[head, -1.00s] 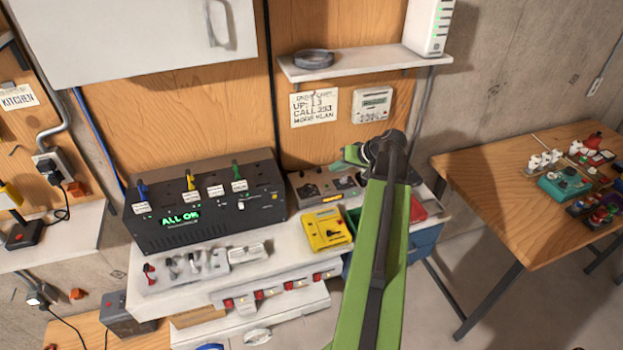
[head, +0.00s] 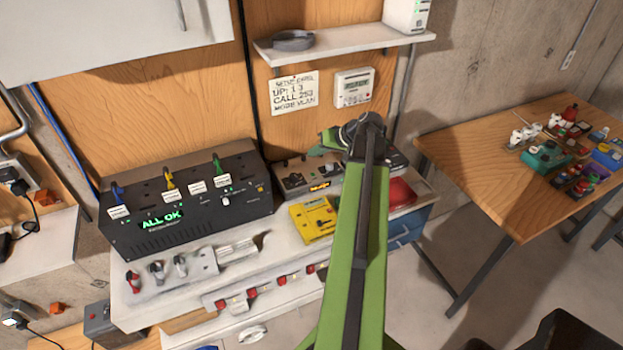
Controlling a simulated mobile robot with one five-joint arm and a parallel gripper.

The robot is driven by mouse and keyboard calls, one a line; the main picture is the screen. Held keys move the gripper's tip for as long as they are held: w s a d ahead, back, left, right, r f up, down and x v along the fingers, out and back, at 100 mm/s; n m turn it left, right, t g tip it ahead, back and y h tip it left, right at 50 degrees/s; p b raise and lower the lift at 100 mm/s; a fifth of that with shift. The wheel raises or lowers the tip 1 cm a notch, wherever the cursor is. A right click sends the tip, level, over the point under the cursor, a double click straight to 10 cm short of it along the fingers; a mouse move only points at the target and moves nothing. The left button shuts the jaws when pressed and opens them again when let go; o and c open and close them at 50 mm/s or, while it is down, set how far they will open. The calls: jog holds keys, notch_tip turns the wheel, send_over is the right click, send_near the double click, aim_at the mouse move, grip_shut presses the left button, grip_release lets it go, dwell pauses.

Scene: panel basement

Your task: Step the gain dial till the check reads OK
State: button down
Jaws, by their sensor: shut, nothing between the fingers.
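A grey box with dark dials (head: 296,180) stands on the white bench against the wooden panel. A small orange-lit display (head: 320,186) shows on its front; its text is too small to read. Which dial is the gain dial cannot be told. My gripper (head: 314,150) is at the end of my green arm, just above and behind this box as seen here. It is shut and empty; its fingertips are small and partly hidden by my arm. A black unit (head: 228,208) to the left has a green display (head: 162,220) reading ALL OK.
A yellow meter (head: 314,218) and a red case (head: 401,192) lie near the box. A handwritten note (head: 295,93) and a white wall panel (head: 354,87) hang above. A shelf (head: 345,40) juts out over them. A wooden table (head: 480,165) with clutter stands right.

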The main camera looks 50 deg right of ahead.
notch_tip(320, 180, down, 6)
jog(key=b, duration=0.5)
jog(key=shift+f, duration=0.2)
dwell(1.4)
jog(key=shift+f+b, duration=0.4)
jog(key=shift+b, duration=0.1)
jog(key=shift+f+b, duration=0.4)
dwell(0.4)
jog(key=shift+r, duration=0.2)
jog(key=shift+r+p, duration=0.65)
jog(key=shift+p, duration=0.2)
notch_tip(320, 180, up, 5)
jog(key=p, duration=0.5)
dwell(0.4)
